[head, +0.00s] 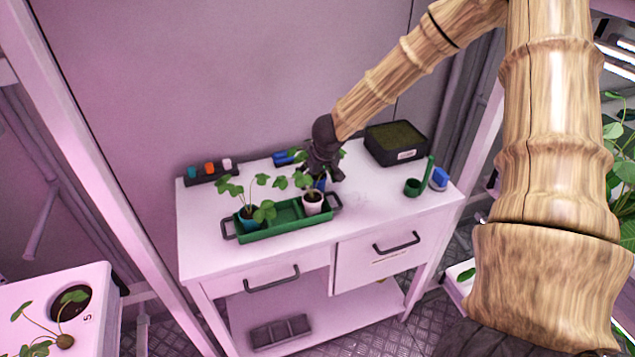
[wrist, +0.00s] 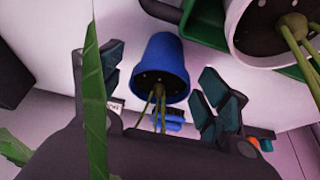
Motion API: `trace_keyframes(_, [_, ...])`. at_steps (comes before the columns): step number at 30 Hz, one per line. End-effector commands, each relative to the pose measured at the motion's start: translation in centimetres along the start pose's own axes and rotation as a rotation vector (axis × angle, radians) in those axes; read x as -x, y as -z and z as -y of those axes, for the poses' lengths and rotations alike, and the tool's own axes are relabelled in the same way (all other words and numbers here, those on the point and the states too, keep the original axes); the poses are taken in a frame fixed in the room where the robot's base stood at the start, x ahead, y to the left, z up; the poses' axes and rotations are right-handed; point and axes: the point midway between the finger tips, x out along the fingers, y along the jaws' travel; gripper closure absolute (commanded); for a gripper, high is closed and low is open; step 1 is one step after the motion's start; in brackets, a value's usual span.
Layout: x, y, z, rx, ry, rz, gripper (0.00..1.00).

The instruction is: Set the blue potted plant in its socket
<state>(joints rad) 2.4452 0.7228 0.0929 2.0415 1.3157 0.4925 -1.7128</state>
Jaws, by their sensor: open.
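The blue potted plant (wrist: 160,65) stands between my open fingers in the wrist view. Whether the fingers touch it is unclear. In the head view a sliver of its blue pot (head: 320,183) shows under my gripper (head: 323,165), behind the white pot (head: 313,203). It seems to be on the white tabletop just beside the green tray (head: 290,231), not in it. My gripper (wrist: 160,80) is open around the pot's sides. A round dark opening (head: 70,301), marked 5, shows in the white rack at lower left. Leaves partly cover it, and its inside is unclear.
The green tray holds a teal potted plant (head: 248,222) and the white one, close to my gripper. A black soil box (head: 396,143), a green cup (head: 412,187) and a small coloured block rack (head: 212,173) stand on the table. The table's front right is clear.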

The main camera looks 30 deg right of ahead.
Motion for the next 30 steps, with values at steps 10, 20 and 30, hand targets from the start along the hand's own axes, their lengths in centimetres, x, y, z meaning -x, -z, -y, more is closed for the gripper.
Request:
trace_keyframes(10, [-0.1,0.0,0.0,0.0,0.0,0.0,0.43])
trace_keyframes(20, [-0.1,0.0,0.0,0.0,0.0,0.0,0.81])
trace_keyframes(30, [1.5,0.7,0.0,0.001,-0.002,-0.002,0.81])
